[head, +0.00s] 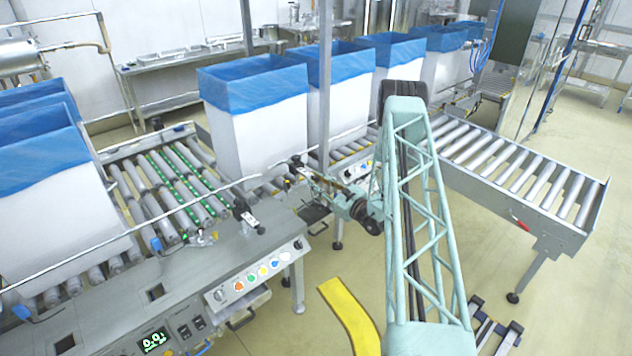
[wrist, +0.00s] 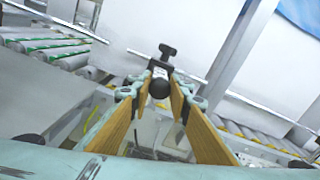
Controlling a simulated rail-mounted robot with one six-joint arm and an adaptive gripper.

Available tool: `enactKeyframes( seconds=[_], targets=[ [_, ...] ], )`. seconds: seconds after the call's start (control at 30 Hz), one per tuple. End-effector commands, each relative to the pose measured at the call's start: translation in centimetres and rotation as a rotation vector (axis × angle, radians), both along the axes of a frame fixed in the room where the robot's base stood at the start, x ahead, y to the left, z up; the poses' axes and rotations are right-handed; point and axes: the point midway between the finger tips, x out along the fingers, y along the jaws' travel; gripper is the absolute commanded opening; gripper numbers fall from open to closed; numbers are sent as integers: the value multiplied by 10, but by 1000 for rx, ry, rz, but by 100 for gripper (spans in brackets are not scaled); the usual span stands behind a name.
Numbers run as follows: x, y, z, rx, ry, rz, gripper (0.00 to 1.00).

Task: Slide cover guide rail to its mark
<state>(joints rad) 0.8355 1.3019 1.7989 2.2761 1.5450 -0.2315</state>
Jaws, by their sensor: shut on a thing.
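The guide rail (head: 215,190) is a thin pale bar running along the near side of the conveyor, in front of the tall boxes. It also shows in the wrist view (wrist: 60,22), crossing behind the fingers. My gripper (head: 303,175) reaches the rail's bracket area beside the middle box. In the wrist view, my gripper (wrist: 160,92) has its tan-padded fingers closed in around a black knob (wrist: 159,86), with a black clamp piece (wrist: 167,52) just beyond it. The fingers hide part of the bracket. I cannot make out the rail's mark.
White boxes with blue liners (head: 258,110) stand along the conveyor, close behind the rail. A control panel (head: 255,275) with coloured buttons is at the front left. An upright post (head: 325,80) stands near my gripper. Open floor lies around the yellow guard (head: 350,315).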

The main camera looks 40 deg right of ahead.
Motion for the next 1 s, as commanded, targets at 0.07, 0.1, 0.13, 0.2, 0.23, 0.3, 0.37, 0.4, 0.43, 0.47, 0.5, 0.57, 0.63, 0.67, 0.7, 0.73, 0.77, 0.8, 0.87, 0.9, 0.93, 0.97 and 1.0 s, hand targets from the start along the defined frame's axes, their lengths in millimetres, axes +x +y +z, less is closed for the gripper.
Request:
enactKeyframes(
  seconds=[0.07, 0.1, 0.13, 0.2, 0.23, 0.3, 0.37, 0.4, 0.43, 0.47, 0.5, 0.57, 0.63, 0.67, 0.7, 0.73, 0.77, 0.8, 0.87, 0.9, 0.93, 0.97, 1.0],
  targets=[
    [-8, -1, -1, 2, 2, -1, 0],
    [-13, -1, -1, 3, 2, -1, 0],
    [-16, -1, -1, 3, 2, -1, 0],
    [-23, -1, -1, 2, 3, -2, 0],
    [-26, -1, -2, 2, 3, -2, 0],
    [-30, -1, -1, 2, 3, -1, 0],
    [-32, 0, -1, 2, 2, -1, 0],
    [-33, 0, -2, 2, 2, 0, 0],
    [-33, 0, -2, 2, 2, 0, 0],
    [-33, 0, -2, 2, 2, 0, 0],
    [-33, 0, -2, 2, 2, 0, 0],
    [-33, 0, -2, 3, 3, 0, 0],
    [-33, 0, -2, 3, 3, 0, 20],
    [-33, 0, -2, 3, 3, 0, 22],
    [-33, 0, -2, 3, 3, 0, 26],
    [-33, 0, -2, 3, 2, 0, 29],
    [-33, 0, -2, 2, 2, 0, 31],
    [-33, 0, -2, 2, 2, 0, 32],
    [-32, 0, -1, 2, 2, 0, 32],
    [-32, 0, -1, 2, 2, 0, 32],
    [-32, -1, -1, 1, 2, 0, 32],
    [-32, -1, -1, 1, 1, 1, 32],
    [-32, -1, -1, 1, 1, 1, 32]
  ],
)
